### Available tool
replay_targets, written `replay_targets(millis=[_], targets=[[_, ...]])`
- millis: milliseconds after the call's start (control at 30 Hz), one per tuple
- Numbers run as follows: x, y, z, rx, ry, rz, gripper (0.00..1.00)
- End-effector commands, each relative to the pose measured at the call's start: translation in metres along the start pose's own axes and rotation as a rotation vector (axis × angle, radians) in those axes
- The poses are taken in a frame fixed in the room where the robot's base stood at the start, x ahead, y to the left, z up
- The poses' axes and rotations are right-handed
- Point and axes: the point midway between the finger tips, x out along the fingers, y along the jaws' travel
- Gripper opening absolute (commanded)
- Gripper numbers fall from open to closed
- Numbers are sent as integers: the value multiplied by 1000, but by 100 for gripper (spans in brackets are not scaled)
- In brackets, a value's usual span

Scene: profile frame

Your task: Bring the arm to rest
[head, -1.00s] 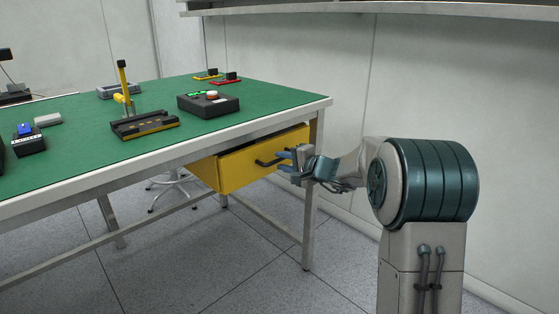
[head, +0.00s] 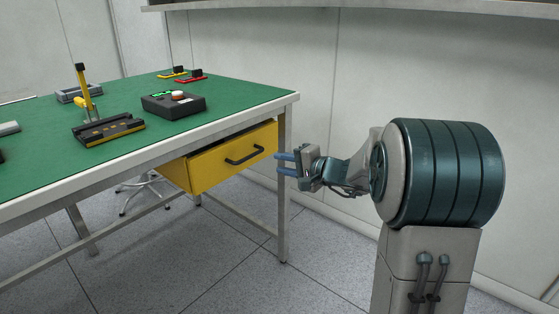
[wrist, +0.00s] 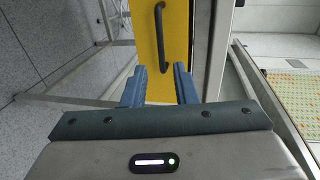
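My gripper (head: 285,164) is held out level beside the table's right front leg, to the right of a yellow drawer (head: 215,172). In the wrist view my gripper (wrist: 159,75) has its two blue fingers apart with nothing between them. The drawer's dark bar handle (head: 245,156) is clear of the fingers; in the wrist view the handle (wrist: 162,40) lies ahead, beyond the fingertips. The drawer hangs under the table top; I cannot tell whether it is fully shut.
A stool base (head: 140,190) stands underneath. Floor in front of the table is clear.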

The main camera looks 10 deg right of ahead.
Motion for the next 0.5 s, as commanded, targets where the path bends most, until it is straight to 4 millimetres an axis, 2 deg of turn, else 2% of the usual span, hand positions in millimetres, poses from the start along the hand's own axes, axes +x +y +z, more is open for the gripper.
replay_targets(millis=[67,167,367,500], targets=[[-2,-7,6,-7,-13,11,26],[-9,-24,26,-32,-56,53,26],[-40,-63,93,-127,-202,230,26],[-70,-82,135,-207,-291,370,26]])
